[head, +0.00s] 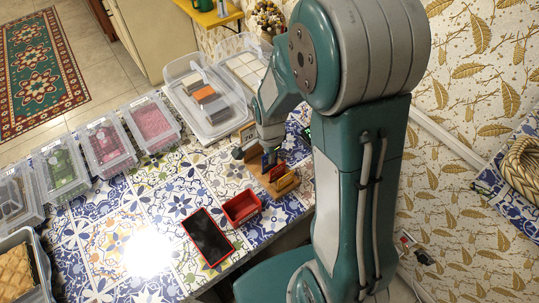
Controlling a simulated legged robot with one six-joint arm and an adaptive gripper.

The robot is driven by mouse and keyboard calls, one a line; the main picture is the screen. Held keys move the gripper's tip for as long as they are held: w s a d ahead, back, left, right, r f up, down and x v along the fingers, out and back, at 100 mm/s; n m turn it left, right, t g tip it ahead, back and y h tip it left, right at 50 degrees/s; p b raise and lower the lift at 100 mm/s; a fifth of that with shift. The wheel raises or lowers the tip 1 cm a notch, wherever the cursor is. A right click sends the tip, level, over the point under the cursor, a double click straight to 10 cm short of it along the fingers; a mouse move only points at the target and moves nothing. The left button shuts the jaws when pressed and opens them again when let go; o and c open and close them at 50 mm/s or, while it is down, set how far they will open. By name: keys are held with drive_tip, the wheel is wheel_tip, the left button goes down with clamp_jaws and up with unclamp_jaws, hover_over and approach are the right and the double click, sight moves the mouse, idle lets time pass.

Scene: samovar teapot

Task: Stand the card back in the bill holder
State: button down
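The wooden bill holder (257,167) stands on the tiled table near its right edge, partly behind my arm. Small upright pieces show in it: a dark blue one (269,159), a red one (277,172) and a yellow-orange one (286,183). I cannot tell which of these is the task's card. My gripper (258,151) points down at the far end of the holder, close to the dark blue piece. Its fingers are small and partly hidden, so I cannot tell whether they are open or hold anything.
A red open box (241,207) and a dark phone-like slab with a red edge (207,237) lie in front of the holder. Clear lidded containers (108,146) line the table's far left side. A larger clear bin (207,98) stands behind. The tiled middle is clear.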

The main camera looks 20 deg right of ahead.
drive_tip(key=shift+f, duration=0.8)
drive_tip(key=c, duration=0.7)
unclamp_jaws()
drive_tip(key=shift+o, duration=0.7)
drive_tip(key=shift+r, duration=3.55)
